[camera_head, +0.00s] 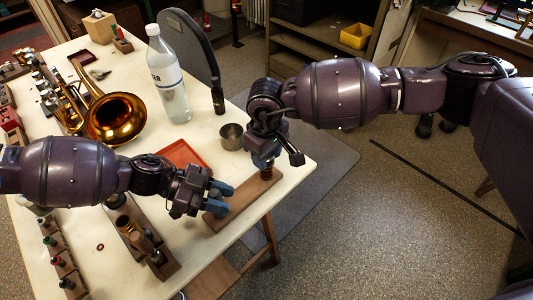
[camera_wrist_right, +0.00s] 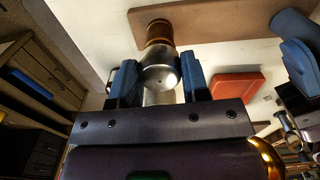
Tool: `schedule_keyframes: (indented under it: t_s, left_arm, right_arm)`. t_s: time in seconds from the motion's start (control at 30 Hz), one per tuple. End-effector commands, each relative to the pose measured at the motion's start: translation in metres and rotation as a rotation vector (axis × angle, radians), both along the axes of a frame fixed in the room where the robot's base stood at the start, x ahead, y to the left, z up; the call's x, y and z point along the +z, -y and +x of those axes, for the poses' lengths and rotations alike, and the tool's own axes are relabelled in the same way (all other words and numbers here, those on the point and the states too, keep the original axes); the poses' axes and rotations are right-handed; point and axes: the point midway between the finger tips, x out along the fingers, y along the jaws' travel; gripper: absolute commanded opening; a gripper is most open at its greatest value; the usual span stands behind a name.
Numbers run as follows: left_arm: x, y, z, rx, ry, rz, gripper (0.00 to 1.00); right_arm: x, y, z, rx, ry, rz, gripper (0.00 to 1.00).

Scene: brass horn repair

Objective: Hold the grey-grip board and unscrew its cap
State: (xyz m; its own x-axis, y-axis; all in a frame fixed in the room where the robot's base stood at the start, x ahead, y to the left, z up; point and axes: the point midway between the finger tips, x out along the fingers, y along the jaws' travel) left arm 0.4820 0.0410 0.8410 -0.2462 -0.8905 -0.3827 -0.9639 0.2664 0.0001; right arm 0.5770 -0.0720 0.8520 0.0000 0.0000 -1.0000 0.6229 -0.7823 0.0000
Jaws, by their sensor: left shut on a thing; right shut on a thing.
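The wooden board (camera_head: 238,207) lies near the table's front right edge; it also shows at the top of the right wrist view (camera_wrist_right: 215,22). My left gripper (camera_head: 218,198) is shut at the board's left end with its blue fingers; they hide the grey grip. The silver cap (camera_wrist_right: 160,70) sits on a brown and brass-coloured post (camera_wrist_right: 158,32) on the board's other end. My right gripper (camera_wrist_right: 160,84) is shut on the cap, one blue finger on each side. In the head view my right gripper (camera_head: 265,161) comes down from above and mostly hides the cap.
A red tray (camera_head: 184,155) and a metal cup (camera_head: 231,137) stand behind the board. A clear bottle (camera_head: 168,80), a small dark bottle (camera_head: 218,97) and a brass horn (camera_head: 115,118) are further back. A wooden rack (camera_head: 140,235) stands left of the board. The table edge is close on the right.

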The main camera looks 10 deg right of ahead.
Motion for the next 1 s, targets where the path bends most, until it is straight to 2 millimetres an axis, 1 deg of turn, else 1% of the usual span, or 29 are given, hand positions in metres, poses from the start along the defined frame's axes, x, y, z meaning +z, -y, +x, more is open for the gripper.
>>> schedule_keyframes:
  t_s: [0.17,0.23,0.5,0.63,0.73,0.93,0.97,1.0]
  left_arm:
    - [0.0006,0.0000,0.0004,0.001,0.001,0.000,0.01]
    - [0.0006,-0.0001,0.0004,0.001,0.001,0.000,0.01]
    - [0.0006,-0.0001,0.0004,0.001,0.001,0.000,0.01]
    - [0.0005,-0.0001,0.0004,0.001,0.001,0.000,0.01]
    - [0.0006,0.0000,0.0004,0.001,0.001,0.000,0.01]
    - [0.0006,0.0000,0.0004,0.001,0.000,0.000,0.01]
    - [0.0006,0.0000,0.0004,0.001,0.000,0.000,0.01]
    - [0.0006,0.0000,0.0004,0.001,0.000,0.000,0.01]
  right_arm:
    - [0.0003,0.0001,0.0001,0.008,0.000,0.000,0.14]
    - [0.0006,0.0001,0.0002,0.046,0.001,-0.001,0.14]
    - [0.0008,0.0000,0.0002,0.321,0.001,-0.001,0.14]
    - [0.0008,-0.0001,0.0002,0.418,0.001,-0.001,0.14]
    - [0.0005,0.0001,-0.0001,0.448,-0.001,-0.001,0.14]
    - [0.0004,0.0001,-0.0001,0.449,-0.001,-0.001,0.14]
    - [0.0004,0.0001,-0.0001,0.449,-0.001,-0.001,0.45]
    - [0.0004,0.0001,-0.0001,0.449,-0.001,-0.001,0.51]
